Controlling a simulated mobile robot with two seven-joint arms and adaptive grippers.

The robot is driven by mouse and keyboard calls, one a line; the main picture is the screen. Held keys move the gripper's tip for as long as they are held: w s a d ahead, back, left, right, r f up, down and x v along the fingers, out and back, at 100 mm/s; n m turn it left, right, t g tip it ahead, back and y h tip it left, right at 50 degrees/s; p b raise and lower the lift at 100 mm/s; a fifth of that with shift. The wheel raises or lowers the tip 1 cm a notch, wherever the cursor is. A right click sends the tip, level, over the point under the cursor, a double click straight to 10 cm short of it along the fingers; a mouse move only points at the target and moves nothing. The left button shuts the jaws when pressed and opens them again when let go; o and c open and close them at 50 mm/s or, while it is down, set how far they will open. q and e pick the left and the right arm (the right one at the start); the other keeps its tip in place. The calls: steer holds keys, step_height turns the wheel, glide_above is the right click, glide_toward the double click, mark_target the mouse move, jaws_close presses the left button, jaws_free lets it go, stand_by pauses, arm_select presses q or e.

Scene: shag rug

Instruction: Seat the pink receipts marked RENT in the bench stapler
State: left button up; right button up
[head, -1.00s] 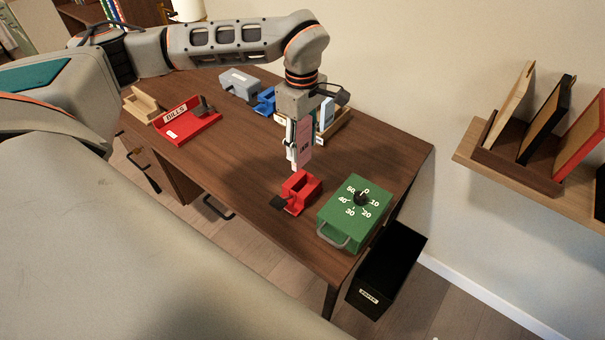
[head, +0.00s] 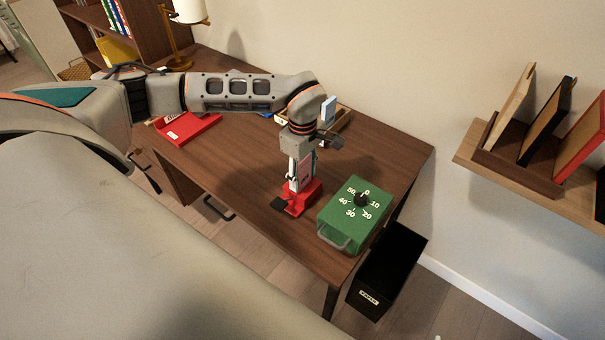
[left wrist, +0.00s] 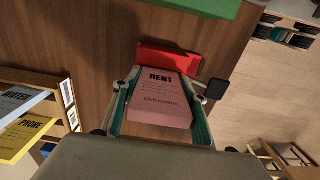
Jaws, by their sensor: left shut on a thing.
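My left gripper (head: 301,178) points down and is shut on the pink receipts (left wrist: 158,98), whose face reads RENT in the left wrist view. The receipts (head: 306,172) also show as a narrow upright pink strip in the head view. The red bench stapler (head: 303,199) is directly below, with its black lever (head: 280,204) toward the desk's front edge. The lower end of the receipts meets the stapler's outline; I cannot tell how deep it sits. In the left wrist view the stapler (left wrist: 168,58) shows just beyond the receipts. My right gripper is not in view.
A green box with a dial (head: 353,212) stands close to the right of the stapler. A red BILLS tray (head: 188,128) lies at left. A wooden holder (head: 337,122) with cards stands behind my gripper. A black bin (head: 388,270) is beside the desk. Desk left of the stapler is clear.

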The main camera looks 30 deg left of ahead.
arm_select(q)
steer(key=shift+f, duration=0.1)
steer(key=o, duration=1.1)
step_height(320, 180, up, 12)
steer(key=shift+r, duration=0.15)
steer(key=shift+s, duration=0.1)
